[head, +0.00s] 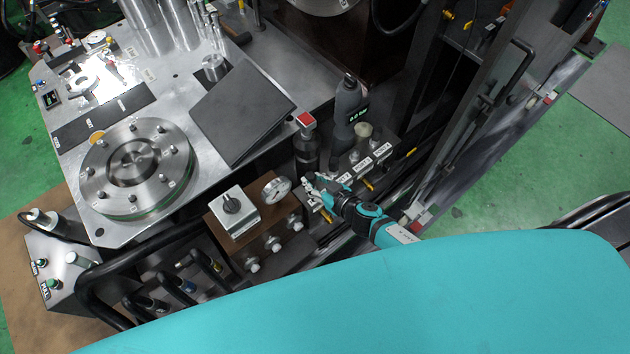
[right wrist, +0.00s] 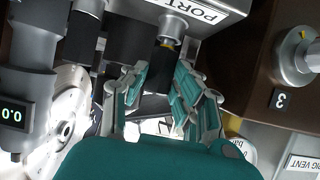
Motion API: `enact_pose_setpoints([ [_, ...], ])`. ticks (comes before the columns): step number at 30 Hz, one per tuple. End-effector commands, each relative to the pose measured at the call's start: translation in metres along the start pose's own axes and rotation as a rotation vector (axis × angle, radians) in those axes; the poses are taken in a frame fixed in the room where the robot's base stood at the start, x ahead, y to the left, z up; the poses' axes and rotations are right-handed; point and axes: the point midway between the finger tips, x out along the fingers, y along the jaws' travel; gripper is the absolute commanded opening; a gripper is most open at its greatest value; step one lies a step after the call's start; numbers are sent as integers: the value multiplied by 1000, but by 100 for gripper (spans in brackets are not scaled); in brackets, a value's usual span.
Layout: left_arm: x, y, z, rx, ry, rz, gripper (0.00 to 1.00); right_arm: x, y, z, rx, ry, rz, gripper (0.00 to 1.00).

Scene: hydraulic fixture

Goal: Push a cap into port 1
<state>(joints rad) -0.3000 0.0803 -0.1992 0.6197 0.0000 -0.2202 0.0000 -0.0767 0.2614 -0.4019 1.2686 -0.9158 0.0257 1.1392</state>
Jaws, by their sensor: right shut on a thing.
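My right gripper (head: 317,193) is at the near left end of the port block, reaching in from the right. In the right wrist view its teal fingers (right wrist: 160,100) are shut on a dark cylindrical piece (right wrist: 156,76), apparently the cap. That piece is close below a metal port fitting (right wrist: 173,26) with a yellow mark. Whether they touch is unclear. The port block (right wrist: 205,12) has a label reading "PORT"; its number is cut off. In the head view the labelled port block (head: 371,163) lies just right of the gripper. My left gripper is not in view.
A dark handheld device with a display (head: 349,108) stands behind the port block. A red-topped post (head: 306,135) and a pressure gauge (head: 276,190) on a brown block (head: 270,228) are close on the left. Dark rails run along the right.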

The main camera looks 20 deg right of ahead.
Motion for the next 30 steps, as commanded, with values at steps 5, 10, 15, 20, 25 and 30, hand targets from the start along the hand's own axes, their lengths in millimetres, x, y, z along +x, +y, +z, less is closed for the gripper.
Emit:
enact_pose_setpoints([
  [5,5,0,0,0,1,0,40,3,0,5,0,0,0,0],
  [10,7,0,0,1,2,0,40,4,0,7,0,1,0,0],
  [15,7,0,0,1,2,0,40,3,0,7,0,0,0,0],
  [20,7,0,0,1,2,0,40,3,0,7,0,0,0,0],
  [25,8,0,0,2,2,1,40,4,0,8,0,0,0,0],
  [30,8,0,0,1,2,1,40,4,0,9,1,0,0,0],
])
